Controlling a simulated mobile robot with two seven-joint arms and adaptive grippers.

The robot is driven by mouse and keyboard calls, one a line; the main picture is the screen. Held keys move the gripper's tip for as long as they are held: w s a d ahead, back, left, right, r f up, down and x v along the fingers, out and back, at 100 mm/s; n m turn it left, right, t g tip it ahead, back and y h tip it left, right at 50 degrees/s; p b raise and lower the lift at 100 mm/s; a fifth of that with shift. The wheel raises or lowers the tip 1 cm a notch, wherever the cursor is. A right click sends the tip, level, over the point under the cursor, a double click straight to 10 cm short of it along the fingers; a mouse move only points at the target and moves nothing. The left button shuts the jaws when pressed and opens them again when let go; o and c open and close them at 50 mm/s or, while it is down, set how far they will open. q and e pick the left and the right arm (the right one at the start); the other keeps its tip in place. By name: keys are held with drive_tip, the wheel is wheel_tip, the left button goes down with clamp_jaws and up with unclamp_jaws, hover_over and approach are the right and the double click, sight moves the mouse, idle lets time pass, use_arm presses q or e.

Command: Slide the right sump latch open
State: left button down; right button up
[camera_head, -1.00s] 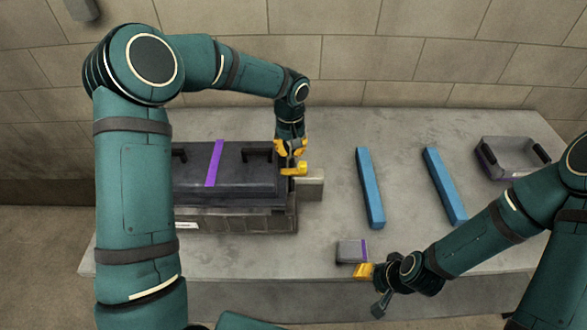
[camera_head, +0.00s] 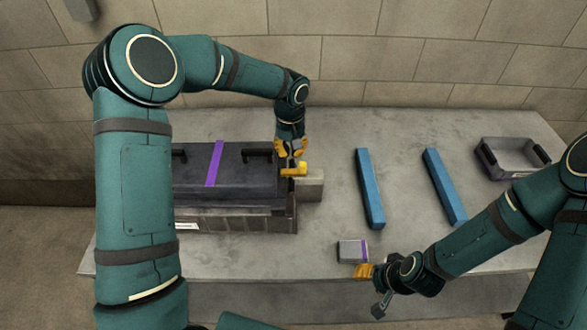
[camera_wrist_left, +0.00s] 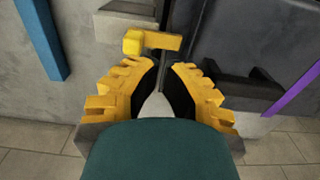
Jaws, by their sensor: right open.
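The yellow sump latch (camera_head: 294,169) sits at the right end of the dark engine block (camera_head: 240,170), which has a purple stripe. In the left wrist view the latch (camera_wrist_left: 152,42) is a yellow bar with a knob at its left end, just beyond my fingertips. My left gripper (camera_head: 291,152) is right above the latch, pointing down. Its yellow fingers (camera_wrist_left: 165,68) stand apart with a dark gap between them; I cannot tell whether they touch the latch. My right gripper (camera_head: 365,271) is open at the bench's front edge, far from the latch.
A small grey box with a purple stripe (camera_head: 350,251) lies beside my right gripper. A grey block (camera_head: 312,187) adjoins the engine block's right end. Two blue bars (camera_head: 370,190) (camera_head: 445,186) lie to the right. A grey bin (camera_head: 513,160) stands at the far right.

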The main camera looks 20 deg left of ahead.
sight(302, 164)
use_arm(q)
drive_tip(key=shift+f, duration=0.2)
drive_tip(key=shift+f+b, duration=0.35)
drive_tip(key=shift+b, duration=0.1)
drive_tip(key=shift+f+b, duration=1.15)
drive_tip(key=shift+f, duration=0.45)
drive_tip(key=shift+r, duration=0.25)
drive_tip(key=shift+d, duration=0.2)
drive_tip(key=shift+w+d, duration=0.15)
drive_tip(key=shift+d, duration=0.2)
drive_tip(key=shift+w+d, duration=0.1)
drive_tip(key=shift+d, duration=0.2)
drive_tip(key=shift+w+d, duration=0.1)
drive_tip(key=shift+d, duration=0.25)
drive_tip(key=shift+d, duration=0.3)
